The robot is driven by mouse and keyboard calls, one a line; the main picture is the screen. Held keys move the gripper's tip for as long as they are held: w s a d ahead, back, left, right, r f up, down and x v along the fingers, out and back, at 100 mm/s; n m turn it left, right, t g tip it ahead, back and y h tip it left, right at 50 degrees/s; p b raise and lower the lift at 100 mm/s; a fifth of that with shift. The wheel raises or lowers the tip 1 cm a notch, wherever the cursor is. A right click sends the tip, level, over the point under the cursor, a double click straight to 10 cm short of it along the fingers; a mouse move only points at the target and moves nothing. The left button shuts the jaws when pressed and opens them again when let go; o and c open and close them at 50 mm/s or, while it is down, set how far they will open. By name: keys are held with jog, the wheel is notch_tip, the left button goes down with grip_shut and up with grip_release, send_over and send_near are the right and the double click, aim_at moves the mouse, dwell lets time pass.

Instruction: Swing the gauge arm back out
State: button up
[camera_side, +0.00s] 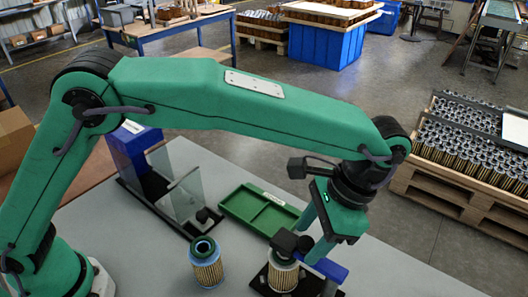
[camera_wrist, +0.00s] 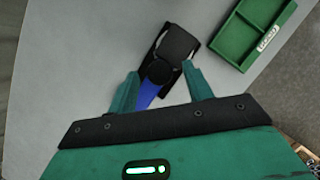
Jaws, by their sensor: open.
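The gauge arm (camera_side: 286,243) has a dark head lying over the top of a pleated filter cartridge (camera_side: 283,274), and its blue part (camera_side: 328,268) runs to the right. The cartridge stands upright on a black base. In the wrist view the dark head (camera_wrist: 178,44) and blue part (camera_wrist: 148,95) lie between and just ahead of my fingers. My gripper (camera_side: 314,232) points down above the gauge; it also shows in the wrist view (camera_wrist: 160,74). It is open, one finger on each side of the gauge arm. I cannot tell whether either finger touches it.
A second cartridge (camera_side: 207,266) with a blue rim stands upright to the left. A green two-compartment tray (camera_side: 232,205) lies behind, also in the wrist view (camera_wrist: 226,52). A stand with clear panels (camera_side: 182,198) and a blue box (camera_side: 137,150) are at left. The grey table (camera_side: 400,272) is clear on the right.

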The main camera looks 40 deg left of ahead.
grip_shut()
jog(key=shift+w+d+m, duration=0.1)
jog(key=shift+w+m, duration=0.3)
jog(key=shift+m, duration=0.3)
grip_release()
jog(key=shift+r, duration=0.15)
jog(key=v, duration=0.7)
jog(key=shift+r, duration=0.2)
dwell(0.4)
jog(key=shift+d, duration=0.15)
